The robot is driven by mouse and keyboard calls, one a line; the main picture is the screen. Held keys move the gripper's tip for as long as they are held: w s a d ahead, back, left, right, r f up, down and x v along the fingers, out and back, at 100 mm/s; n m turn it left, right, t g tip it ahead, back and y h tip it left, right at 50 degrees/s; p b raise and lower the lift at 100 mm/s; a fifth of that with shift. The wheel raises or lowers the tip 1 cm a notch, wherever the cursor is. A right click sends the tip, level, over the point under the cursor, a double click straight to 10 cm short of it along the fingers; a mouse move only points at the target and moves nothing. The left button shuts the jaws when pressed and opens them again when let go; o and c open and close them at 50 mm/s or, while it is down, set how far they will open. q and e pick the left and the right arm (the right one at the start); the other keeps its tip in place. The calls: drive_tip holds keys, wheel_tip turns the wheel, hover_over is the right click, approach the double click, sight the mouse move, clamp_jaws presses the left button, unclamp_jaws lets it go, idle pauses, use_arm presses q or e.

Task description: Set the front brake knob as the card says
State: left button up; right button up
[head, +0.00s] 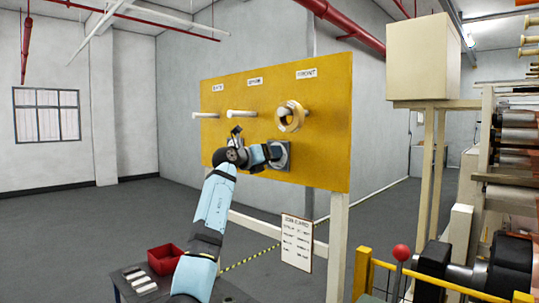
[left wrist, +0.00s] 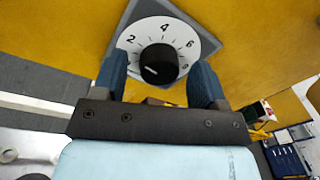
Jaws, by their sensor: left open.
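The black brake knob (left wrist: 159,63) sits on a white dial (left wrist: 133,42) numbered 2, 4, 6 and 8, on a square grey plate. A small pale mark shows on the knob face; I cannot tell exactly which number it points to. My left gripper (head: 277,153) is at the dial plate (head: 285,160) on the yellow panel and hides the knob in the head view. In the left wrist view its two blue fingers (left wrist: 158,82) are apart, one on each side of the knob; contact is not clear. The white card (head: 297,243) hangs below the panel, its text too small to read.
A red bin (head: 167,259) and pale bars (head: 143,283) are on a low table. Machinery with rollers (head: 519,135) stands at right. Left floor is open.

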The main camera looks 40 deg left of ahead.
use_arm(q)
drive_tip(key=c, duration=0.9)
drive_tip(key=shift+m, duration=0.3)
drive_tip(key=shift+d+m+g+y+p, duration=0.15)
drive_tip(key=shift+m+y+p, duration=0.1)
drive_tip(key=shift+m, duration=3.4)
drive_tip(key=shift+d+m+g+y+p, duration=0.15)
drive_tip(key=shift+m+y, duration=0.1)
drive_tip(key=shift+m, duration=3.4)
drive_tip(key=shift+a, duration=0.1)
